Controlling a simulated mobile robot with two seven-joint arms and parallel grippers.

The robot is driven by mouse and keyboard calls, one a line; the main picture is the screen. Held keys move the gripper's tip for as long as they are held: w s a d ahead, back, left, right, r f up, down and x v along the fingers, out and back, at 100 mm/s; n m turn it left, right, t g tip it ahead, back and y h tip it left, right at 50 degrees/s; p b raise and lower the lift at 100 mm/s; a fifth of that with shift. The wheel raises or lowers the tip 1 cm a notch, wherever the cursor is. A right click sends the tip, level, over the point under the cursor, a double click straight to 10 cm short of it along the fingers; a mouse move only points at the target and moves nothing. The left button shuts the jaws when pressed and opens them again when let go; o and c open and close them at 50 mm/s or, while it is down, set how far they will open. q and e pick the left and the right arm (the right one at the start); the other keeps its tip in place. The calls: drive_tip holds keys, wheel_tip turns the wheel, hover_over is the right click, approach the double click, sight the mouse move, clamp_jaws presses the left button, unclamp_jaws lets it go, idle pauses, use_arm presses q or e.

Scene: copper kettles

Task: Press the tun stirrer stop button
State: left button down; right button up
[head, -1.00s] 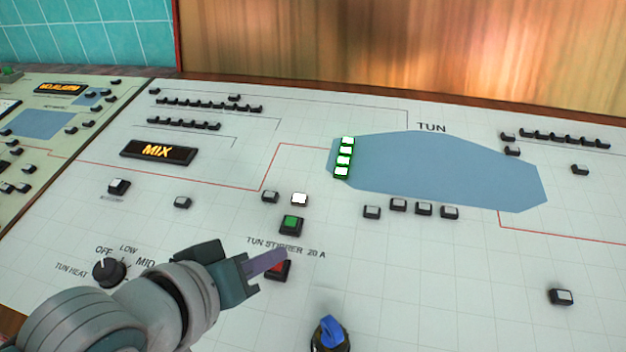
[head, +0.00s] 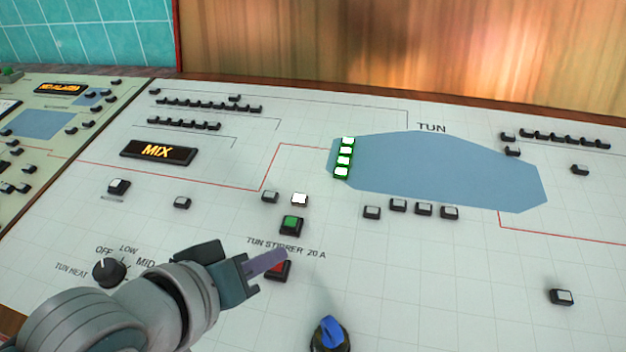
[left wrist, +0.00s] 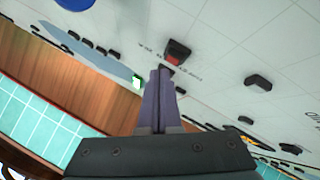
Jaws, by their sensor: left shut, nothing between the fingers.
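The red stop button (head: 279,271) sits in a dark housing below the "TUN STIRRER 20 A" label, with the green button (head: 291,224) above it. My left gripper (head: 284,254) is shut and empty, its purple fingertips over the upper part of the red button in the head view. In the left wrist view the fingertips (left wrist: 164,70) reach up to the near edge of the red button (left wrist: 174,58). I cannot tell whether they touch it. My right gripper is not in view.
A blue-topped knob (head: 329,334) stands below right of the red button. The black tun heat dial (head: 109,271) is left, close to my arm. Small white-capped buttons (head: 372,212) lie right of the green one. The lower right panel is mostly clear.

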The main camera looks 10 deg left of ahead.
use_arm(q)
drive_tip(key=shift+f, duration=0.15)
idle(0.4)
drive_tip(key=shift+w+f, duration=0.1)
drive_tip(key=shift+f, duration=0.2)
drive_tip(key=shift+f+b, duration=0.35)
drive_tip(key=shift+b, duration=0.15)
idle(0.4)
drive_tip(key=shift+r, duration=0.1)
drive_tip(key=shift+r+p, duration=0.7)
drive_tip(key=shift+p, duration=0.25)
drive_tip(key=shift+r, duration=0.1)
drive_tip(key=r+p, duration=0.2)
drive_tip(key=p, duration=0.1)
drive_tip(key=s+r+p, duration=0.1)
drive_tip(key=r+p, duration=0.1)
drive_tip(key=shift+s+r+p, duration=0.15)
drive_tip(key=shift+r+p, duration=0.2)
drive_tip(key=shift+p, duration=0.05)
